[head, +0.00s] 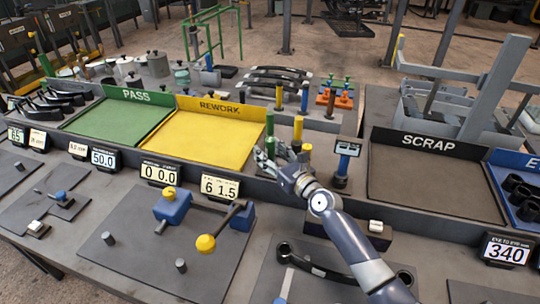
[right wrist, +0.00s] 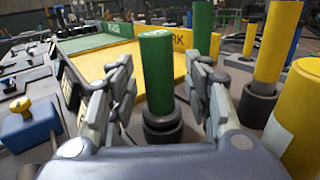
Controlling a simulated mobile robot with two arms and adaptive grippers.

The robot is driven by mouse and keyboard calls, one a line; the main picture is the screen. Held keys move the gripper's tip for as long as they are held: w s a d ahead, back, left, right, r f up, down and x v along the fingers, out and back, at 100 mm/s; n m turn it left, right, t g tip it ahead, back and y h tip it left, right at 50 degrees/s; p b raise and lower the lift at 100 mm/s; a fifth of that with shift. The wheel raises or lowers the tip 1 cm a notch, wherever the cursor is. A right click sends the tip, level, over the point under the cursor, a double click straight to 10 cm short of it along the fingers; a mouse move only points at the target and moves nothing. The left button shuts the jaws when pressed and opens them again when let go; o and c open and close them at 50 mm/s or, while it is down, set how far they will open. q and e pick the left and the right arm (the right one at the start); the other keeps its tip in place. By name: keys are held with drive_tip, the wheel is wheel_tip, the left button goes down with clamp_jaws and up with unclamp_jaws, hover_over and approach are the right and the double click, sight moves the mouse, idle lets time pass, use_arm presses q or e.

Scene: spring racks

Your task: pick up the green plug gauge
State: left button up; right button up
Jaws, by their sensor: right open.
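The green plug gauge (right wrist: 156,72) stands upright in a dark round base (right wrist: 162,125) in the right wrist view. In the head view the green gauge (head: 270,126) stands at the front right corner of the yellow tray, partly hidden low down by my gripper. My right gripper (head: 270,160) is open at the gauge. In the right wrist view its two fingers (right wrist: 164,98) stand on either side of the gauge, with gaps on both sides. I cannot tell whether the gauge is fully between the fingertips. My left gripper is not in view.
Yellow gauges (head: 297,130) stand close to the right, with a blue gauge (head: 343,163) beyond. The yellow REWORK tray (head: 205,142) and green PASS tray (head: 118,122) lie to the left. The dark SCRAP tray (head: 430,180) on the right is empty.

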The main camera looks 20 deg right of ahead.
clamp_jaws()
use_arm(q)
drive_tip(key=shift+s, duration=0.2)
use_arm(e)
drive_tip(key=shift+r, duration=0.1)
